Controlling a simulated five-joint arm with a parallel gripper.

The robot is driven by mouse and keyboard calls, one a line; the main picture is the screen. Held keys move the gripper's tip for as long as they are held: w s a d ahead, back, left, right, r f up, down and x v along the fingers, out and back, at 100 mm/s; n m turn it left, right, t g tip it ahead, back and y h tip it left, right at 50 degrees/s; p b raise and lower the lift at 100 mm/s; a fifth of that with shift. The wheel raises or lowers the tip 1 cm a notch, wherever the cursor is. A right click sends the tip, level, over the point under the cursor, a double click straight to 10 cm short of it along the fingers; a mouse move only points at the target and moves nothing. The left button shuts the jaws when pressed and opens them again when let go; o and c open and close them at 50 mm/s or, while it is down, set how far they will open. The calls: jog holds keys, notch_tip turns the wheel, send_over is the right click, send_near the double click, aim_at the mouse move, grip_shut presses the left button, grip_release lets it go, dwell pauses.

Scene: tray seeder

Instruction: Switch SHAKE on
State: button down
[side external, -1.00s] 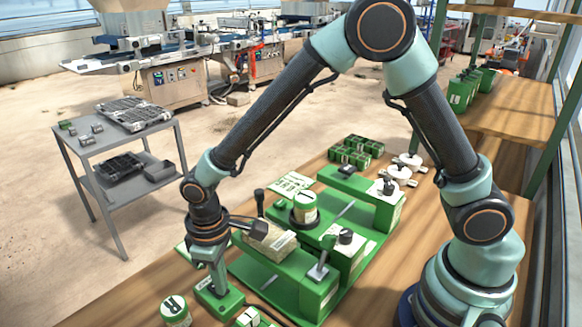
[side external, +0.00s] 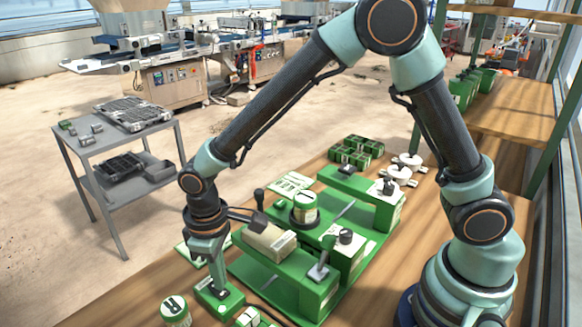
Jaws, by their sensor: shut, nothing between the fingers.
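A small green box (side external: 232,304) with a dark switch (side external: 221,293) on its top stands at the front left of the bench. I take it for the SHAKE switch, but its label is too small to read. My gripper (side external: 219,287) points down over this box, shut and empty, with its tips at or just above the switch. The fingers cover part of the switch, so I cannot tell which way it is set or whether they touch it. The green seeder (side external: 288,274) stands to the right, with a beige block (side external: 268,241) on top.
A round green-lidded tin (side external: 174,309) and another small green box (side external: 248,318) stand close by at the front. A black lever (side external: 259,198) and a round pot (side external: 305,207) rise behind the beige block. Green cartons (side external: 356,151) stand farther back.

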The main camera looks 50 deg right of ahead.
notch_tip(320, 180, up, 5)
jog(key=shift+f, duration=0.1)
dwell(0.5)
jog(key=d+r+m, duration=0.1)
jog(key=d+r, duration=0.2)
jog(key=d+r+t, duration=0.1)
jog(key=d+r, duration=0.2)
jog(key=d+r+m+t, duration=0.1)
jog(key=d+r, duration=0.2)
jog(key=d, duration=0.1)
jog(key=shift+s+r+m+y, duration=0.15)
jog(key=shift+s+m+y, duration=0.15)
jog(key=shift+s+y, duration=0.1)
jog(key=s+d+r+m+t, duration=0.1)
jog(key=s+d+r, duration=0.1)
jog(key=d, duration=0.3)
jog(key=s+d+r+m+t, duration=0.2)
jog(key=s+d, duration=0.2)
jog(key=d, duration=0.1)
jog(key=shift+s+d+r+t+h, duration=0.15)
jog(key=shift+d+r+t+h, duration=0.15)
jog(key=shift+r+h, duration=0.1)
